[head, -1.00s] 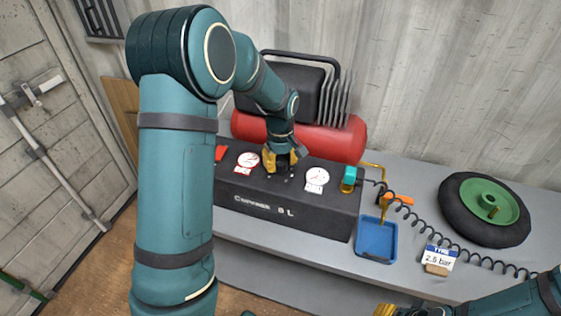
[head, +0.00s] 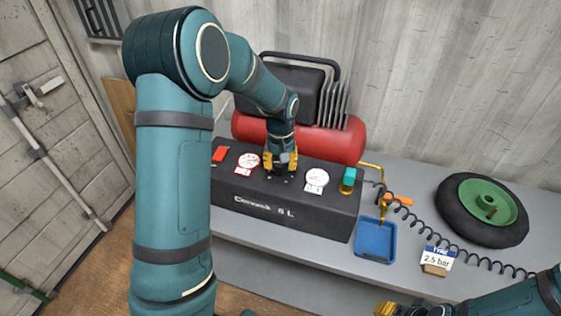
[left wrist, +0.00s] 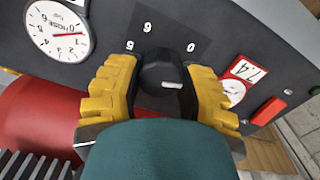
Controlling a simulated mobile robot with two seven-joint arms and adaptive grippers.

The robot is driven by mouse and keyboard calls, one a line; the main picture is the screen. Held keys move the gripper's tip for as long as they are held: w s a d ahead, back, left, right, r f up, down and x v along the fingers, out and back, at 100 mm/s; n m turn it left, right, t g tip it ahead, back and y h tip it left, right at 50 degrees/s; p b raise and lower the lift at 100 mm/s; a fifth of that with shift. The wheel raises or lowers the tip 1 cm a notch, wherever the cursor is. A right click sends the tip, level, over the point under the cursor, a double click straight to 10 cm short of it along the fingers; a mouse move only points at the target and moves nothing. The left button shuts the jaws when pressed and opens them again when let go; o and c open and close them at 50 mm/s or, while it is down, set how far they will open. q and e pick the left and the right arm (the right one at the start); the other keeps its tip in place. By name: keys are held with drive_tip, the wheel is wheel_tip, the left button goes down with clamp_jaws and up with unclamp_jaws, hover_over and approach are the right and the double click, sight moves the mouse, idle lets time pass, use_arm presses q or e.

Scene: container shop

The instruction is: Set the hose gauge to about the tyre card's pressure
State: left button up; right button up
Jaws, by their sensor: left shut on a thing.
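The tyre card (head: 438,256) on the bench at the right reads 2.5 bar. The hose gauge (head: 316,178) is the round white dial on the black compressor panel, right of my left gripper (head: 281,170). My left gripper (left wrist: 163,95) is shut on the black regulator knob (left wrist: 163,72), a yellow finger on each side. My right gripper (head: 385,310) is cut by the bottom edge; its jaws are unclear.
A second dial (head: 248,161) and a red switch (head: 219,154) are left of the knob. A teal fitting (head: 349,175) joins the coiled hose (head: 432,231). A blue tray (head: 375,241) and a green-hubbed wheel (head: 483,208) are on the bench. The red tank (head: 340,140) is behind.

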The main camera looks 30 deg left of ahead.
use_arm(q)
drive_tip(key=m, duration=0.4)
drive_tip(key=shift+m, duration=0.3)
drive_tip(key=m+p, duration=0.1)
drive_tip(key=m, duration=0.2)
drive_tip(key=shift+m, duration=0.4)
drive_tip(key=m+p, duration=0.1)
drive_tip(key=m, duration=0.3)
drive_tip(key=shift+f+m+p, duration=0.1)
drive_tip(key=shift+m+p, duration=0.25)
drive_tip(key=shift+m, duration=1.65)
drive_tip(key=o, duration=1.2)
